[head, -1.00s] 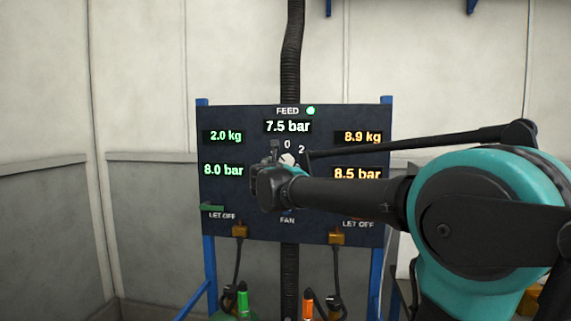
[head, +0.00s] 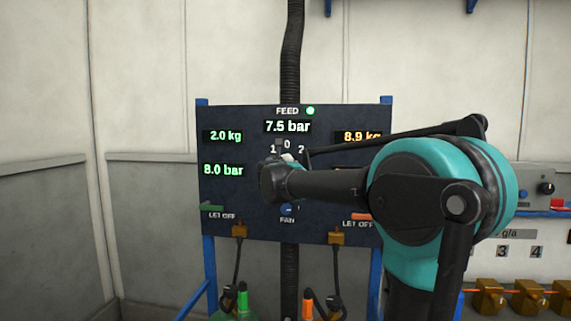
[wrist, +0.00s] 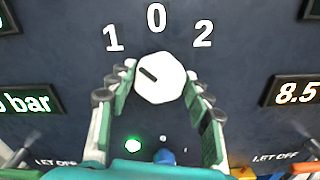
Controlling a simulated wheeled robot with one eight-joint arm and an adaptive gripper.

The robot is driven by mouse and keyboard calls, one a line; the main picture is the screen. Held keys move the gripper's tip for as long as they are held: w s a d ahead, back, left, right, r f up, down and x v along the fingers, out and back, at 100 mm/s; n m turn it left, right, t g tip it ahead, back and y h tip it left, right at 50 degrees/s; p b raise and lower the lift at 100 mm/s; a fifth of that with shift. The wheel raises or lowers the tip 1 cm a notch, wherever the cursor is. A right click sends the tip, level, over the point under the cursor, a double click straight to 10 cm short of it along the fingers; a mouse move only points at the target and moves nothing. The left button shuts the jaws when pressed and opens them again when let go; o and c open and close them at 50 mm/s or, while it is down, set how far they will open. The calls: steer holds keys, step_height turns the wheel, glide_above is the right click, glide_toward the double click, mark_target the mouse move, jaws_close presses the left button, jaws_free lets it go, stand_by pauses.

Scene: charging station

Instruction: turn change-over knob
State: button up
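The change-over knob (wrist: 160,78) is a white many-sided knob on the dark panel, below the printed numbers 1, 0 and 2. Its dark mark points up and left, toward the 1. In the wrist view my gripper (wrist: 160,80) has one finger on each side of the knob, with the fingertips close to its edges. The fingers look apart, and I cannot tell whether they touch it. In the head view my gripper (head: 273,172) is in front of the panel and the knob (head: 288,157) is mostly hidden behind it.
The dark panel (head: 255,210) carries lit readouts, a lit green FEED lamp (head: 310,111), a green left lever (head: 211,208), an orange right lever (head: 361,217) and a blue FAN knob (head: 287,210). A green lamp (wrist: 133,145) is lit below the change-over knob.

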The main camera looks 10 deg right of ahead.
steer(key=c, duration=0.5)
steer(key=shift+m, duration=0.3)
steer(key=m, duration=1.7)
steer(key=shift+d+f, duration=0.1)
steer(key=shift+f, duration=0.05)
steer(key=shift+m, duration=0.3)
steer(key=o, duration=1.2)
